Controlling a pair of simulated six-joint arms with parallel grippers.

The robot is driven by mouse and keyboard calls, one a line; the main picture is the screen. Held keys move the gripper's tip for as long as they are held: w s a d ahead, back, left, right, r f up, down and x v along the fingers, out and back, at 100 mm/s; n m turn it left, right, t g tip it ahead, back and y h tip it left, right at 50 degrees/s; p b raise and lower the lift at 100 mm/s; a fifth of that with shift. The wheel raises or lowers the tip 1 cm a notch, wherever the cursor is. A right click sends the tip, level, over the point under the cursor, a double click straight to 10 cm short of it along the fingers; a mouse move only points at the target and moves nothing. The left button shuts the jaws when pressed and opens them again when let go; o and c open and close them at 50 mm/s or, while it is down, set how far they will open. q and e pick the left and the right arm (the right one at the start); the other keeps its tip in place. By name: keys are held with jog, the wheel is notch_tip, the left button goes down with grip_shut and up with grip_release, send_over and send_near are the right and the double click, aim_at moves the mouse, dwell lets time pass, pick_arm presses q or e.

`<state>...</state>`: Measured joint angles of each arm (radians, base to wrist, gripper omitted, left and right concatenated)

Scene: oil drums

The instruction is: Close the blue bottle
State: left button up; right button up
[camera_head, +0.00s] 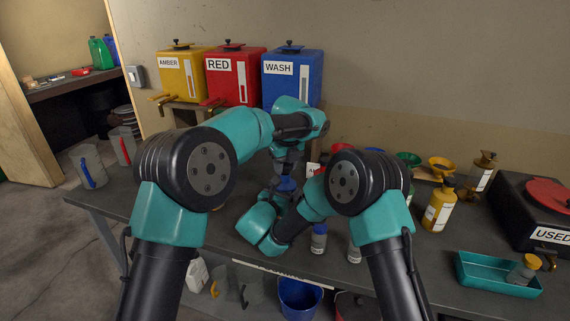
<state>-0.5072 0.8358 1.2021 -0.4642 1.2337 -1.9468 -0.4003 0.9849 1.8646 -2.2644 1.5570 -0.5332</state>
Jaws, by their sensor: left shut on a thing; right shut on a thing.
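My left gripper (287,168) points down above the dark table, its fingers shut on a small blue cap (286,184). My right gripper (282,202) is directly below it, low over the table and partly hidden by my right wrist. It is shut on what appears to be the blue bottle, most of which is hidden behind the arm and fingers. The cap is in line above the bottle; I cannot tell whether it sits on the neck. Another small bottle with a blue upper part (319,238) stands on the table to the right.
Yellow (181,75), red (234,78) and blue WASH (292,77) tanks stand at the back. A yellow bottle (439,208) and a black USED box (520,215) are on the right. A teal tray (480,275) lies at the front right. Jugs (90,166) stand on the left.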

pick_arm(q)
jog(key=shift+f, duration=0.55)
dwell(0.7)
pick_arm(e)
jog(key=c, duration=0.4)
pick_arm(q)
jog(key=m, duration=0.5)
jog(key=shift+h, duration=0.3)
pick_arm(e)
jog(key=shift+c, duration=0.3)
pick_arm(q)
jog(key=m, duration=0.5)
jog(key=shift+h, duration=0.4)
jog(key=o, duration=0.9)
